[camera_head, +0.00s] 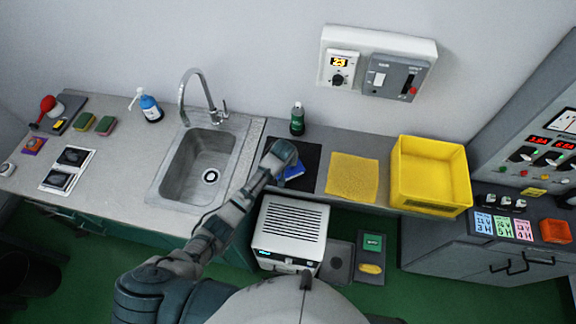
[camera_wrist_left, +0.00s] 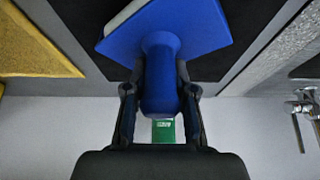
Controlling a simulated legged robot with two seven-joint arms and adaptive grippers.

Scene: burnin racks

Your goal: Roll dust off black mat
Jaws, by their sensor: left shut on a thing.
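The black mat (camera_head: 312,156) lies on the counter between the sink and a yellow cloth. It also shows as a dark surface in the left wrist view (camera_wrist_left: 245,30). A blue tool (camera_head: 294,171) is over the mat, with a flat plate (camera_wrist_left: 195,30), a pale layer along one edge and a rounded blue handle. My left gripper (camera_wrist_left: 160,88) is shut around the handle. Whether the plate touches the mat I cannot tell. In the head view my left arm and hand cover part of the mat and tool. No dust can be made out. My right gripper is out of view.
A green bottle (camera_head: 297,119) stands behind the mat. The yellow cloth (camera_head: 352,177) and an empty yellow bin (camera_head: 431,175) are to the right. The sink (camera_head: 200,160) with its tall tap (camera_head: 203,95) is to the left. A white vented box (camera_head: 290,230) is below the counter front.

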